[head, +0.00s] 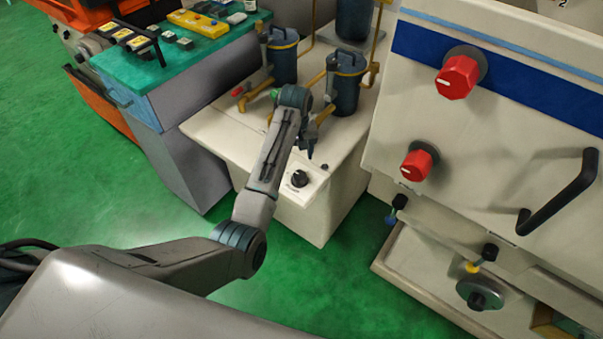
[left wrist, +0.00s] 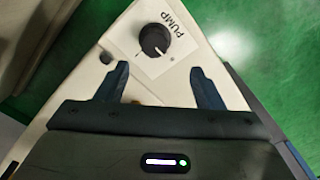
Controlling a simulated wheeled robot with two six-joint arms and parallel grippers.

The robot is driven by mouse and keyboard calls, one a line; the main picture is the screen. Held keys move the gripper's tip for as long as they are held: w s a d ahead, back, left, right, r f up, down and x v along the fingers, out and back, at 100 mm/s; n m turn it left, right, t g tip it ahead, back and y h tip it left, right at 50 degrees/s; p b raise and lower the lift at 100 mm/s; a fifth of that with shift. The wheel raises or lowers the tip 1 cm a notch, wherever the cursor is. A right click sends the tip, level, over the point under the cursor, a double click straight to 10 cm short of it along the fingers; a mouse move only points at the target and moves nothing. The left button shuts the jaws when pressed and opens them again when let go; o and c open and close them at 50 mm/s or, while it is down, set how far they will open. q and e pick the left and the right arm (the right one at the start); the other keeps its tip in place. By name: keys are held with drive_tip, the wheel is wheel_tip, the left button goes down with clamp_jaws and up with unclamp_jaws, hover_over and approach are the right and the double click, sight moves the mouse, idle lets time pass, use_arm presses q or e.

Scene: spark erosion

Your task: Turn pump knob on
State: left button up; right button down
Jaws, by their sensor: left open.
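The pump knob (head: 299,178) is a black round knob with a white pointer line, on a white plate at the front corner of the cream pump cabinet. In the left wrist view the knob (left wrist: 154,40) sits beside the printed word PUMP. My left gripper (head: 309,151) is above the cabinet top, just behind the knob in the head view. In the left wrist view its two fingers (left wrist: 159,72) are apart with nothing between them. The knob lies just beyond the fingertips, not touched. My right gripper is not in view.
Dark blue filter canisters (head: 346,82) with yellow pipes stand behind on the cabinet. A small red valve handle (head: 238,91) is at the left. A large machine panel with red knobs (head: 458,77) and a black handle (head: 560,190) stands at the right. Green floor (head: 330,285) is open in front.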

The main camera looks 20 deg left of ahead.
sight(299, 174)
use_arm(q)
drive_tip(key=f, duration=0.3)
drive_tip(key=f+p, duration=0.1)
drive_tip(key=f, duration=0.5)
drive_tip(key=shift+w+d+f, duration=0.25)
drive_tip(key=shift+w+d, duration=0.1)
drive_tip(key=c, duration=1)
